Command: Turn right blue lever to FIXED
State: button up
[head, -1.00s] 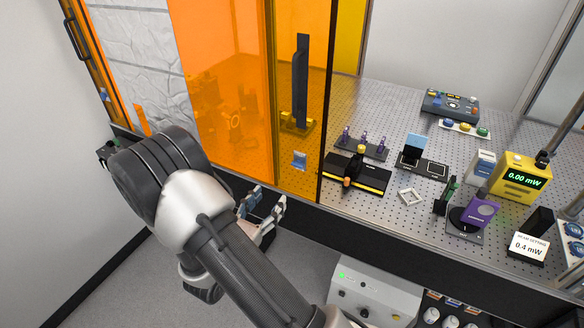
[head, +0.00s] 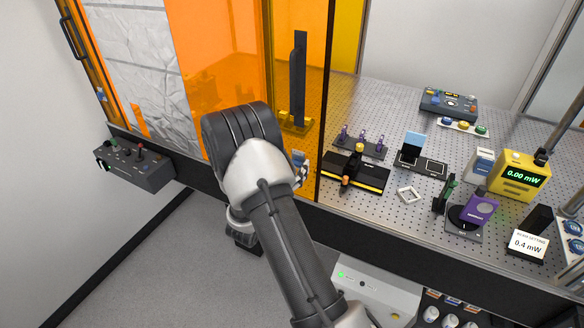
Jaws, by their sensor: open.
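No blue lever marked FIXED can be made out for certain. A dark control panel (head: 448,103) with small coloured controls, some of them blue, stands at the back right of the perforated bench. Its markings are too small to read. My gripper (head: 301,172) is mostly hidden behind my arm, in front of the orange enclosure's lower right part. Only a fingertip area shows, and nothing is seen in it. A small blue label or part (head: 299,157) shows right beside the fingers; I cannot tell whether they touch. My gripper is far from the dark panel.
A black and yellow stage (head: 356,173) and a power meter reading 0.00 mW (head: 520,177) stand on the bench. A grey control box (head: 135,165) hangs at far left.

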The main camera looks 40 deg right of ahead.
jog(key=c, duration=1.1)
jog(key=shift+o, duration=0.2)
